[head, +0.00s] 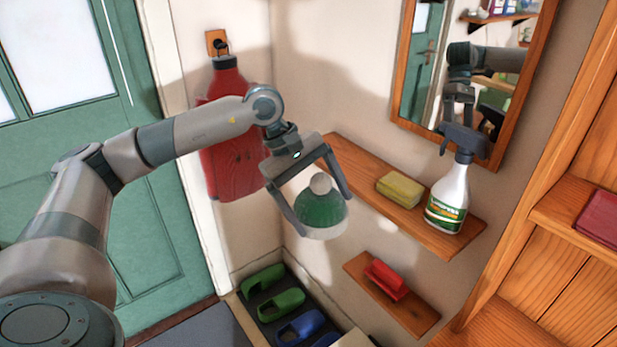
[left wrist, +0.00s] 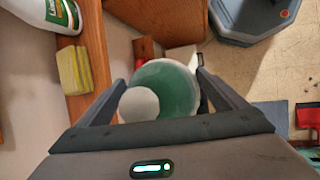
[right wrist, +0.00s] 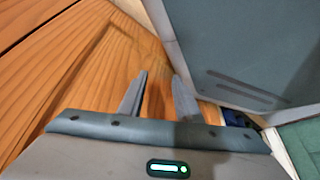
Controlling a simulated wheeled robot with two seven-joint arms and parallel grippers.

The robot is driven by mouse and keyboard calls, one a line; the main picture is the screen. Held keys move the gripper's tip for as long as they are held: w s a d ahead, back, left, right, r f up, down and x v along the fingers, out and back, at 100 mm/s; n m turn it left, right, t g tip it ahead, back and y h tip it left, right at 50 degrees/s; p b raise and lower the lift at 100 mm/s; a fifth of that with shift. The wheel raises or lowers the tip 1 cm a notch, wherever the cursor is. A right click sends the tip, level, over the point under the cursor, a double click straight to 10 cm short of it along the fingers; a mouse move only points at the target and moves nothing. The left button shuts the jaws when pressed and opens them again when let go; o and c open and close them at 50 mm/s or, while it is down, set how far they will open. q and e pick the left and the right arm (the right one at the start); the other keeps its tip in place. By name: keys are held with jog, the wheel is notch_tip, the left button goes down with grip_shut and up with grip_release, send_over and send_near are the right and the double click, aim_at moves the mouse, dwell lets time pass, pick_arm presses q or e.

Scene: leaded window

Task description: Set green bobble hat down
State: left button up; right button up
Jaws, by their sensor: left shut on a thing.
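A green bobble hat (head: 322,212) with a white bobble and pale brim hangs in my left gripper (head: 318,207), its bobble up. The gripper's two fingers are shut on the hat's sides, in the air in front of the upper wooden shelf. In the left wrist view the hat (left wrist: 165,88) sits between the fingers of the left gripper (left wrist: 158,92). My right gripper (right wrist: 158,92) shows only in its own wrist view. Its fingers are apart with nothing between them, near a wooden surface (right wrist: 75,75).
The upper shelf (head: 360,163) holds a yellow sponge (head: 400,189) and a spray bottle (head: 447,195). A lower shelf (head: 416,317) holds a red brush (head: 386,279). Green and blue shoes (head: 264,278) stand below.

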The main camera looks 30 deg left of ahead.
pick_arm(q)
jog(key=s+d+f+m+g, duration=0.1)
jog(key=s+d+f+m, duration=0.1)
jog(key=s+d+m, duration=0.1)
jog(key=s+d+f+m+g+y, duration=0.1)
jog(key=s+d+f+m+g, duration=0.1)
jog(key=m, duration=0.3)
jog(key=s+d+f+m+g, duration=0.2)
jog(key=s+d+m, duration=0.1)
jog(key=d+m, duration=0.1)
jog(key=shift+s+d+f, duration=0.3)
jog(key=shift+d+f, duration=0.05)
jog(key=shift+d, duration=0.2)
jog(key=shift+s+d+f+m+g+y, duration=0.15)
jog(key=shift+s+d+m+g+y, duration=0.15)
jog(key=shift+s+m+g, duration=0.1)
jog(key=shift+a, duration=0.15)
